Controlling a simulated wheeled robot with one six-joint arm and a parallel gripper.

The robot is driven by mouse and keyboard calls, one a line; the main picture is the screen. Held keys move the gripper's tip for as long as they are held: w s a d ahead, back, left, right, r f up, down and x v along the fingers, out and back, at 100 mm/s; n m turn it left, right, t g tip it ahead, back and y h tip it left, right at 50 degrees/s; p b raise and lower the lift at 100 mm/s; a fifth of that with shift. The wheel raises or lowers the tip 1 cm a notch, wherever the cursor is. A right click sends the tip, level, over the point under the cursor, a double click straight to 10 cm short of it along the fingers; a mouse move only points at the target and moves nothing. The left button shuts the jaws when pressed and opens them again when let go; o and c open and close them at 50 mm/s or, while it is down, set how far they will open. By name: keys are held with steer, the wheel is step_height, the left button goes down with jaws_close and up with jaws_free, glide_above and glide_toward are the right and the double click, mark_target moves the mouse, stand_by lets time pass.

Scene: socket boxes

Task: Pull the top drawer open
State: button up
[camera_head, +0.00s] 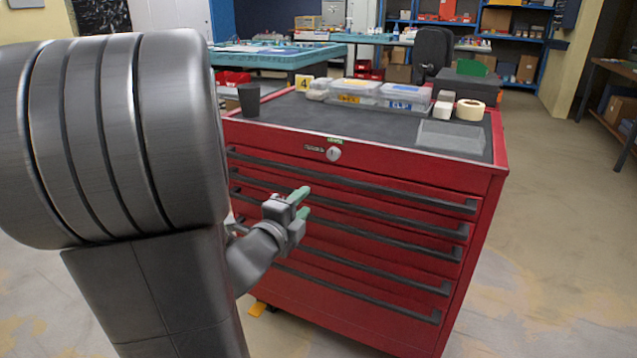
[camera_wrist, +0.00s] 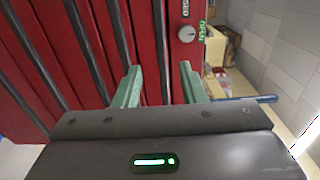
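The red tool cabinet (camera_head: 400,165) has several drawers with long dark bar handles, all flush and closed. The top drawer's handle (camera_head: 400,190) runs just below the round lock (camera_head: 334,154). My gripper (camera_head: 303,203) is in front of the drawer faces, with its green fingers apart and nothing between them. In the wrist view, my gripper (camera_wrist: 160,72) points at the cabinet, which appears turned sideways. Red cabinet face shows between the fingers. I cannot tell whether the finger touches the handle.
On the cabinet top are clear organiser boxes (camera_head: 390,96), a tape roll (camera_head: 470,109), a dark cup (camera_head: 249,100) and a yellow number marker (camera_head: 304,83). Floor to the right (camera_head: 560,230) is free. Blue benches and shelves stand behind.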

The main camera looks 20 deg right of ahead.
mark_target(327, 179)
steer(key=b+x, duration=0.1)
steer(key=x, duration=1.2)
steer(key=shift+w+d+b, duration=0.2)
steer(key=shift+b, duration=0.15)
jaws_close()
